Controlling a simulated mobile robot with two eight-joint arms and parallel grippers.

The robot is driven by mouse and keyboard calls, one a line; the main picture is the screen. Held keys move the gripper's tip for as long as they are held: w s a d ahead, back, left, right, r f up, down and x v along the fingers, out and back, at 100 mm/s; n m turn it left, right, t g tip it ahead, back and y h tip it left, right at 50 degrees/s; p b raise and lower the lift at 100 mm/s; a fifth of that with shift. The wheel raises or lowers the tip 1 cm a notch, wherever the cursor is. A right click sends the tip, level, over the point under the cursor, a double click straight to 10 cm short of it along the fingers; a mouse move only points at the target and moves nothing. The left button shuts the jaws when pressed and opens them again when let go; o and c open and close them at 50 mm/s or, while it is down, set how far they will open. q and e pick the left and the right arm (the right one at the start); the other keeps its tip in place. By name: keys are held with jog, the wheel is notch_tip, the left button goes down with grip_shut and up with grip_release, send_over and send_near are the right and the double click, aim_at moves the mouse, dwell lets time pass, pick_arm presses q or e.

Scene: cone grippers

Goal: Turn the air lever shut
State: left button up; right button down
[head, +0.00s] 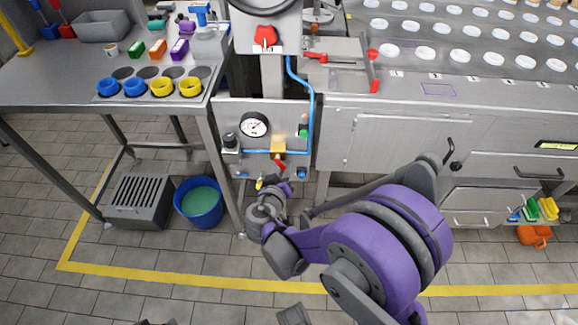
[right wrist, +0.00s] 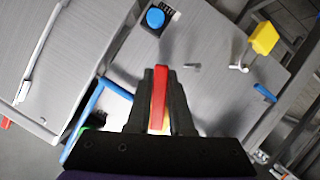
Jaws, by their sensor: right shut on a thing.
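The air lever is a short red handle (head: 280,165) just under a brass valve body (head: 278,149) on the grey air panel (head: 232,110) in the head view. In the right wrist view the red lever (right wrist: 160,95) stands between the two dark fingers of my right gripper (right wrist: 160,76), which are shut on it. In the head view my right gripper (head: 281,184) is low on the panel at the lever, partly hidden by its own wrist. I cannot read the lever's exact angle. My left gripper is not clearly in either view.
A pressure gauge (head: 254,124) and a blue hose (head: 311,110) are close to the valve. A steel table (head: 50,90) with rings and boxes stands to the left, a blue bucket (head: 198,203) below it. A steel cabinet (head: 400,140) is to the right.

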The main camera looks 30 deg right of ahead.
jog(key=m, duration=0.1)
jog(key=a+m+t+y, duration=0.1)
jog(key=w+m+y+p, duration=0.1)
jog(key=shift+a+f+m, duration=0.25)
jog(key=shift+a+m, duration=0.15)
jog(key=shift+w+y, duration=0.1)
jog(key=shift+y, duration=0.2)
jog(key=c, duration=0.8)
grip_release()
jog(key=shift+a, duration=0.1)
jog(key=p+v, duration=0.2)
jog(key=v, duration=0.8)
jog(key=shift+s, duration=0.45)
jog(key=shift+a, duration=0.15)
